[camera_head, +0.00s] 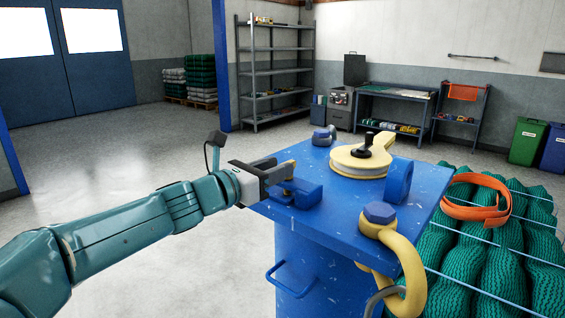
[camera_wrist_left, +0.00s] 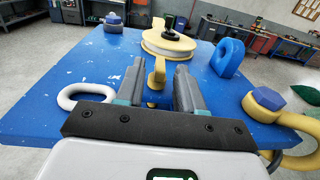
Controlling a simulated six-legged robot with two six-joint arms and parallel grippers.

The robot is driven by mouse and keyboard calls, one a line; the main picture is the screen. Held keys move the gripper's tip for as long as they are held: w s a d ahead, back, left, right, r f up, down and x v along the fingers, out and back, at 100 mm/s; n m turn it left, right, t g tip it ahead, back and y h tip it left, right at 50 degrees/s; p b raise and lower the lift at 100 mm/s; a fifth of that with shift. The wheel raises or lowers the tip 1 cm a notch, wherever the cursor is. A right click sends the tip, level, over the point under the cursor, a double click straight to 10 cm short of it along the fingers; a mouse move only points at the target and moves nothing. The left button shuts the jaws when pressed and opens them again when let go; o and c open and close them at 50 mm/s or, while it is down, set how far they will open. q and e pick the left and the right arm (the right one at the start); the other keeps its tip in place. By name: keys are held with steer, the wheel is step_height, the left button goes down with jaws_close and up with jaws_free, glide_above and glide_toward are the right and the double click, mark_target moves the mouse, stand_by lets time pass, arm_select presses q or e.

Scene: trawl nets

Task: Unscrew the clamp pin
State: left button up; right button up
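My left gripper (camera_head: 284,177) reaches in from the left over the near left edge of the blue table (camera_head: 330,212). In the left wrist view its two dark fingers (camera_wrist_left: 160,88) stand apart. A yellow upright piece with a bent top (camera_wrist_left: 158,70), which may be the clamp pin, shows between and just beyond them, with gaps at its sides. I cannot tell whether the fingers touch it. A small blue block (camera_head: 305,195), perhaps the clamp body, sits at the fingers in the head view. My right gripper is not in view.
A yellow disc with a black knob (camera_head: 361,160), a blue upright ring (camera_head: 399,181) and a yellow shackle (camera_head: 408,262) are on the table. A pale ring (camera_wrist_left: 84,91) lies left of my fingers. Green nets (camera_head: 480,250) with an orange strap (camera_head: 478,214) lie at right.

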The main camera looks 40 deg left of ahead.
mark_target(287, 181)
arm_select(q)
steer(key=shift+w+d, duration=0.2)
steer(key=shift+w, duration=0.9)
steer(key=shift+r, duration=0.1)
steer(key=shift+w, duration=0.15)
jaws_close()
steer(key=n+y+b, duration=0.1)
steer(key=y+b, duration=0.1)
steer(key=b, duration=0.2)
steer(key=n+y+b, duration=0.2)
steer(key=y+b, duration=0.1)
steer(key=b, duration=0.2)
steer(key=d+f+n+y+b, duration=0.1)
steer(key=n+y+b, duration=0.1)
steer(key=y+b, duration=0.1)
steer(key=shift+w+g+b, duration=0.1)
steer(key=shift+g+b, duration=0.2)
steer(key=shift+b, duration=0.5)
steer(key=shift+d+r+n+g+y, duration=0.15)
steer(key=shift+n+g+y, duration=0.15)
steer(key=shift+n+y, duration=0.4)
steer(key=y, duration=0.1)
steer(key=n+g+y, duration=0.1)
steer(key=shift+r+n+y+b, duration=0.2)
steer(key=shift+n+y+b, duration=0.1)
steer(key=shift+b, duration=0.05)
steer(key=shift+w+n+g+y+p, duration=0.1)
steer(key=shift+n+g+y+p, duration=0.25)
steer(key=shift+n+g+y, duration=1.25)
steer(key=shift+y, duration=0.3)
